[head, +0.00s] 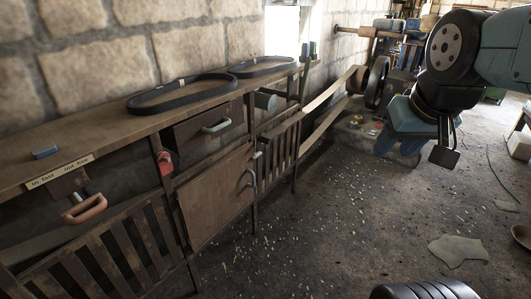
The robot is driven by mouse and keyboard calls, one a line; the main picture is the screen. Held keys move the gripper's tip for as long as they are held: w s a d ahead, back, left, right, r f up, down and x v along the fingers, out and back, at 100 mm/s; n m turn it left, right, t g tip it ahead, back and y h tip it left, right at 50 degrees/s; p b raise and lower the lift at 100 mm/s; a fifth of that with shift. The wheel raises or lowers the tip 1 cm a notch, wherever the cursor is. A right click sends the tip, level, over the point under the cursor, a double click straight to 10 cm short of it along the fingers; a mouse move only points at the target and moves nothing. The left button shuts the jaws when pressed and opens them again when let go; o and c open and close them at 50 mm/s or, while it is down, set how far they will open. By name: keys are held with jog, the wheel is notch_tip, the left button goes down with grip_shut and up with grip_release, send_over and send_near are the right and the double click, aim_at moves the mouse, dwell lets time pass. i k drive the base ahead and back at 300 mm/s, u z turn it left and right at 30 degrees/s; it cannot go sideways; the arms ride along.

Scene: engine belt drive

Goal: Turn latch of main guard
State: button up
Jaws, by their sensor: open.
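A brown wooden panel door (216,198) is in the front of the long bench, in the middle left of the head view, and looks closed. A red latch-like piece (165,163) sits on the post at the door's upper left. Slatted guards stand to the left (95,260) and right (281,147). I cannot tell which one is the main guard. My gripper (434,138) is at the upper right, open and empty, far from the bench front and touching nothing.
Black belts (182,94) and a blue block (45,153) lie on the bench top (105,140). A flat belt (333,92) runs back to pulleys. The gritty floor (350,220) between is mostly open.

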aim_at(254, 155)
jog(key=z, duration=0.05)
jog(key=i, duration=0.95)
jog(key=u, duration=0.1)
